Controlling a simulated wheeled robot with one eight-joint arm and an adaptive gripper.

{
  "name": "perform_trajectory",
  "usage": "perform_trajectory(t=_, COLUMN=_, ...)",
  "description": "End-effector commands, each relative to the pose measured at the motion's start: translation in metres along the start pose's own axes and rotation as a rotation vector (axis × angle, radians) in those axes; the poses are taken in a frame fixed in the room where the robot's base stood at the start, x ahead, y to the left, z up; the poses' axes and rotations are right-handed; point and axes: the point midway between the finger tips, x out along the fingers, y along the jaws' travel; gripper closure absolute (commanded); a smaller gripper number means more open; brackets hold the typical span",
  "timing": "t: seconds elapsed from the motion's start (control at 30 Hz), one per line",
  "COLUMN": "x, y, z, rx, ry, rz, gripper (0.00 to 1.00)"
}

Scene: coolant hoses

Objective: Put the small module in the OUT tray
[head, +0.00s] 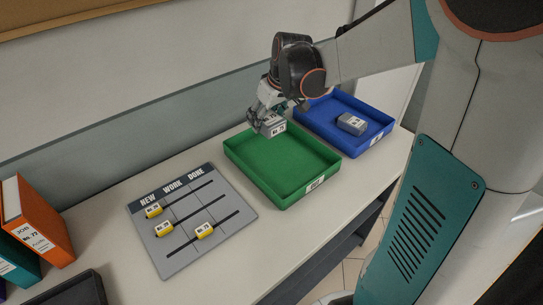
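A small grey module (273,128) with a white label hangs at my gripper (266,116), which appears shut on it. The gripper and module are over the back left part of the green tray (315,191). I cannot tell how high the module is above the tray floor. The rest of the green tray is empty. To its right is a blue tray (393,122) with another grey labelled module (351,124) lying in it. Both trays have a small white tag on the front wall, too small to read surely, so I cannot tell which is OUT.
A grey board (220,230) marked NEW, WORK, DONE lies left of the trays with several yellow tags on its slots. An orange binder (35,222) stands at the far left. The white bench (128,270) is clear in front of the board. A wall runs behind.

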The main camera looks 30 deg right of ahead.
Motion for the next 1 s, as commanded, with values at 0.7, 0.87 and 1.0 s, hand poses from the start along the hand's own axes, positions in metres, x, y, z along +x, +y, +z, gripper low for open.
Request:
perform_trajectory(t=0.7, x=0.124, y=0.000, z=0.051, rx=0.000, ry=0.000, rz=0.000, gripper=0.82)
perform_trajectory(t=0.87, x=0.136, y=0.000, z=0.056, rx=0.000, ry=0.000, rz=0.000, gripper=0.82)
perform_trajectory(t=1.0, x=0.156, y=0.000, z=0.064, rx=0.000, ry=0.000, rz=0.000, gripper=0.82)
